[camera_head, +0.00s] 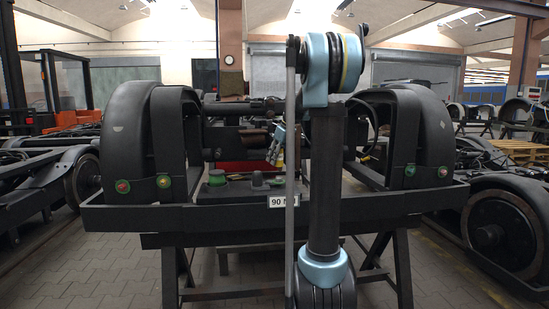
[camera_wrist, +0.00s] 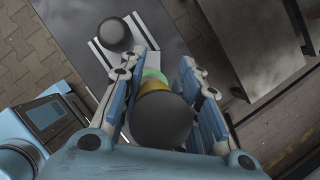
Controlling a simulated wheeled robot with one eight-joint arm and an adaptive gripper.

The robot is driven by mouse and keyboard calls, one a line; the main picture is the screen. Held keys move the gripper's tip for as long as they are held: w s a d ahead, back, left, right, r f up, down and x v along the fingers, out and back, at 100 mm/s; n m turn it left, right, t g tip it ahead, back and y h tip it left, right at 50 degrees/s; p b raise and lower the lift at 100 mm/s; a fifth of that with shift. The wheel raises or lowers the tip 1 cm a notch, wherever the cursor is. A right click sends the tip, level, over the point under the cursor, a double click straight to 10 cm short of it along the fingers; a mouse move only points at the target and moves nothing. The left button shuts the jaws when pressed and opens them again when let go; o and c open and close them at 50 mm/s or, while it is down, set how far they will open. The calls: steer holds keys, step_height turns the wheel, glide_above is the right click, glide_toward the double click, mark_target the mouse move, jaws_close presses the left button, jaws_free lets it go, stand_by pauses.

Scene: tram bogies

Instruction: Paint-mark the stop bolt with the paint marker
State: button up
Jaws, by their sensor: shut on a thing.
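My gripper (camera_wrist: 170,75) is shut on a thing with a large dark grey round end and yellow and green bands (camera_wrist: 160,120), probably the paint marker. The round end faces the wrist camera; its far tip is mostly hidden. In the head view my gripper (camera_head: 276,146) is small and partly hidden by my arm, above the tray at the middle of the bogie. I cannot tell which is the stop bolt.
On the dark tray (camera_head: 235,192) stand a green-topped thing (camera_head: 217,177) and a dark knob-like piece (camera_head: 257,180). A "90 N" label (camera_head: 283,201) is on the beam. A grey ball-shaped thing (camera_wrist: 115,35) lies beyond the fingers. Wheels and other bogies stand on both sides.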

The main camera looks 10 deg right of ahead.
steer(key=shift+f, duration=2.5)
steer(key=shift+s+f, duration=0.1)
steer(key=shift+f, duration=0.2)
jaws_close()
steer(key=shift+r, duration=0.1)
steer(key=shift+r, duration=2.95)
